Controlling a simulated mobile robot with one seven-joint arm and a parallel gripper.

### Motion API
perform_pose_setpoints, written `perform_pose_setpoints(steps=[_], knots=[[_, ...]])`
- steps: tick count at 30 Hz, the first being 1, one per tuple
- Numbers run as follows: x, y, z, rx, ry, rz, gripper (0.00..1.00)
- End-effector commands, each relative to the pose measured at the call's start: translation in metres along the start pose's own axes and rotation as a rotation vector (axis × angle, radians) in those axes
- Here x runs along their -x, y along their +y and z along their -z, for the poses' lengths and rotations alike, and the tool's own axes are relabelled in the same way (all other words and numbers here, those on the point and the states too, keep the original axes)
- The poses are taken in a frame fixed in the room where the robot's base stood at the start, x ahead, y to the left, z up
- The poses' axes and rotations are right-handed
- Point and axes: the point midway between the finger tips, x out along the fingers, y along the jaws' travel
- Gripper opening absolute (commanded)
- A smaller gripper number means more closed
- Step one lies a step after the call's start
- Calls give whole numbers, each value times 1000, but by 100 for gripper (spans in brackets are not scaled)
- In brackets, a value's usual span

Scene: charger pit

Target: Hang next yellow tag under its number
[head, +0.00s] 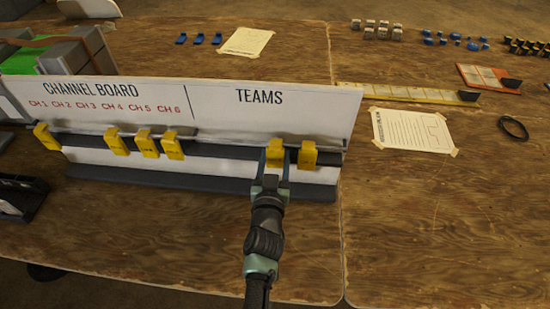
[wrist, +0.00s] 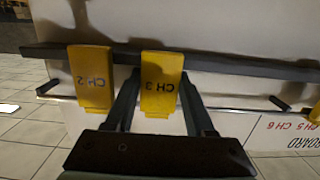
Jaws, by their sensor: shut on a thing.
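The white board (head: 215,100) carries red numbers CH 1 to CH 6 under CHANNEL BOARD, and TEAMS on the right. My gripper (head: 276,160) is shut on the yellow CH 3 tag (wrist: 160,85), which is at the dark rail (wrist: 220,65) under TEAMS. The yellow CH 2 tag (wrist: 91,80) hangs beside it, rightmost in the head view (head: 307,154). One yellow tag (head: 47,137) hangs near CH 1. Three more yellow tags (head: 117,140) (head: 147,146) (head: 172,148) hang roughly below CH 4, CH 5 and CH 6; their writing is unreadable. The rail below CH 2 and CH 3 is bare.
A taped paper (head: 412,131), a yellow strip (head: 405,93) and a black ring (head: 513,128) lie right of the board. Blue pieces (head: 199,39) lie behind it. A black holder (head: 20,196) stands at the left. The wooden table (head: 150,235) before the board is clear.

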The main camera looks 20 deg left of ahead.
Motion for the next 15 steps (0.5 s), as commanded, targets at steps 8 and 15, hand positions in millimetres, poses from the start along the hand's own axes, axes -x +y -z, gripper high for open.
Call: perform_pose_setpoints(steps=[8,15], knots=[[0,0,3,0,0,0,5],[1,0,12,1,0,0,5]])
